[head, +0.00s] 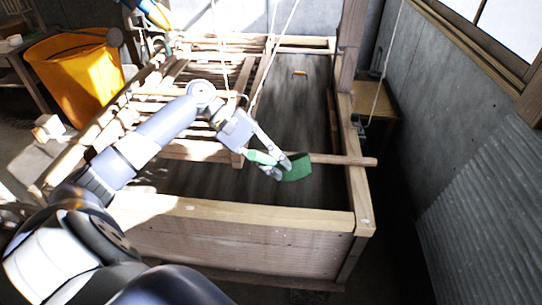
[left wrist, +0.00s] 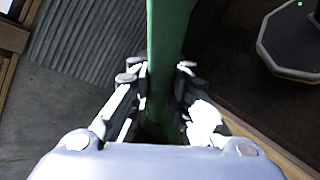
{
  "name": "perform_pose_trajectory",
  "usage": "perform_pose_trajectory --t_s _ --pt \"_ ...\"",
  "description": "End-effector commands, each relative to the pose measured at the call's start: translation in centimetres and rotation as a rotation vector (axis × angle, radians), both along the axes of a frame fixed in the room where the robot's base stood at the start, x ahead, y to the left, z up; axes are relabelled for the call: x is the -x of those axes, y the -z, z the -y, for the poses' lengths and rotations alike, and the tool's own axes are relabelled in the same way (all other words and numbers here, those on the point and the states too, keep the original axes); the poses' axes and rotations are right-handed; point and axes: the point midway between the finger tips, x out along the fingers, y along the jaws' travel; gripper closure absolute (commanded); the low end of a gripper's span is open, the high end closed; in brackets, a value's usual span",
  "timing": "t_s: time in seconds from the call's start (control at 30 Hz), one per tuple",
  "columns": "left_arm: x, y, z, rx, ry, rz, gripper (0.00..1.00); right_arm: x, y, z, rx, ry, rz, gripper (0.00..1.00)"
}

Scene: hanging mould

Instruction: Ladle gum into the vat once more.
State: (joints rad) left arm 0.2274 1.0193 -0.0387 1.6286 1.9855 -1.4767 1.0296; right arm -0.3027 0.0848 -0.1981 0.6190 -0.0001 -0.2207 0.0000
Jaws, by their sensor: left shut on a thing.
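My left gripper (head: 272,165) is shut on a green ladle, whose broad green end (head: 295,167) shows just right of the fingers in the head view. In the left wrist view the green handle (left wrist: 168,50) runs straight up between the two fingers. The ladle is over the front part of the wooden vat (head: 235,245), which holds dark grey liquid (head: 305,105). I cannot tell whether the ladle holds gum or touches the liquid. An orange tub (head: 70,80) stands left of the vat; its contents are unclear.
A slatted wooden mould (head: 180,90) hangs on ropes over the vat's left part. A wooden stick (head: 345,160) crosses the vat's right rim. A grey wall (head: 450,110) and corrugated panel (head: 490,215) stand on the right. A small yellow-brown piece (head: 299,73) shows in the liquid area.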

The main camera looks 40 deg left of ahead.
Motion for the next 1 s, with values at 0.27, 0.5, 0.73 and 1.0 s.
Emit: perform_pose_trajectory --t_s 0.27,0.5,0.73,1.0 --pt "0.8 2.9 1.9 -0.208 0.002 0.094 1.0 -0.3 4.8 -0.4 -0.005 0.001 0.004 0.6" --pt "1.5 4.2 3.3 -0.402 0.003 0.17 1.0 -0.4 5.0 -1.0 -0.012 0.002 0.006 0.6" --pt "1.7 6.6 4.1 -0.566 0.002 0.24 1.0 -0.4 4.2 -1.0 -0.012 0.001 0.007 0.6" --pt "1.7 4.6 4.2 -0.622 -0.002 0.262 1.0 -0.4 0.5 -0.5 -0.006 -0.002 0.006 0.6"
